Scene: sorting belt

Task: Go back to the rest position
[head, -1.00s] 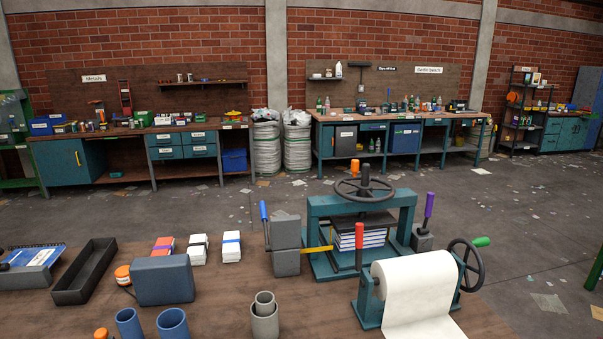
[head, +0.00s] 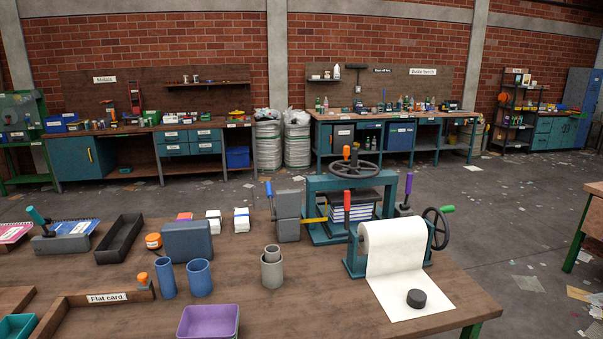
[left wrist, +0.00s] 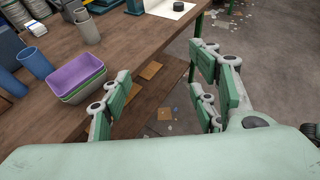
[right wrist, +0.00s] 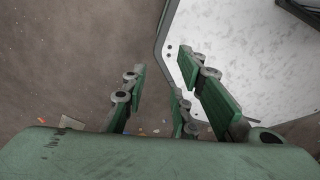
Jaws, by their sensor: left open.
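My left gripper (left wrist: 165,85) shows in the left wrist view with its green-padded fingers spread and nothing between them. It is at the front edge of the wooden bench (left wrist: 140,60), near a stack of tubs with a purple one (left wrist: 75,78) on top. My right gripper (right wrist: 162,78) shows in the right wrist view, its fingers apart and empty, with the grey floor and a pale panel below it. Neither gripper shows in the head view.
The bench holds a teal press (head: 355,205), a white paper roll (head: 395,245) with a black puck (head: 416,298), blue cups (head: 199,277), grey cups (head: 271,268), a dark tray (head: 120,240) and a purple tub (head: 208,322). Open floor (head: 500,220) lies beyond the bench.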

